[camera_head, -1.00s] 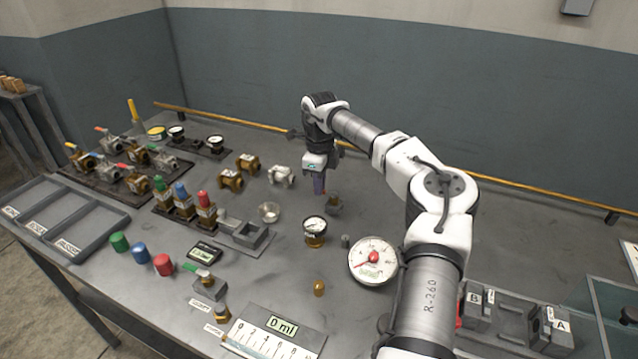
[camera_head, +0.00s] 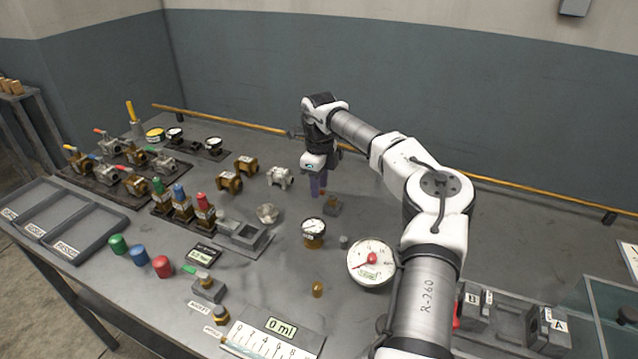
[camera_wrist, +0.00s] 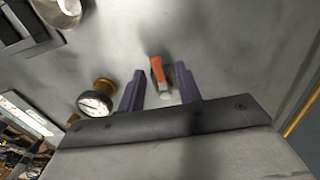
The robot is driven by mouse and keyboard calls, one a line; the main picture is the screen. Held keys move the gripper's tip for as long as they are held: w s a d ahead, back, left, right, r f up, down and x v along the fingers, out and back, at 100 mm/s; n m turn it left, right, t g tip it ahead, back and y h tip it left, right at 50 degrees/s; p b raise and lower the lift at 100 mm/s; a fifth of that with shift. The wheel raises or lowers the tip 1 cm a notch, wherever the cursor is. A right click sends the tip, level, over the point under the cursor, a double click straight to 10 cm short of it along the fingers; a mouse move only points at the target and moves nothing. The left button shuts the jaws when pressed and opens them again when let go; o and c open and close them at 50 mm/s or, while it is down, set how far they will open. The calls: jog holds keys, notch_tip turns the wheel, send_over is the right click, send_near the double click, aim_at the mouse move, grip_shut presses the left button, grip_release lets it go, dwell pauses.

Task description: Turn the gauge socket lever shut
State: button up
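A lever with an orange-red handle (camera_wrist: 158,70) shows between the fingers in the wrist view. Its base is pale and partly hidden by my gripper. My gripper (camera_wrist: 160,72) is open, with one purple finger on each side of the lever. A gap shows beside the handle, and I see no clear contact.
A brass-based gauge (camera_head: 314,228) stands close to the socket; it also shows in the wrist view (camera_wrist: 95,103). A large white dial (camera_head: 371,262) is nearer the front. Brass valves (camera_head: 229,182) and a pale valve (camera_head: 280,177) lie to the left. The table behind my gripper is clear.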

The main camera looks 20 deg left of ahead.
notch_tip(320, 180, up, 14)
jog(key=b, duration=0.2)
dwell(0.4)
jog(key=shift+f, duration=0.2)
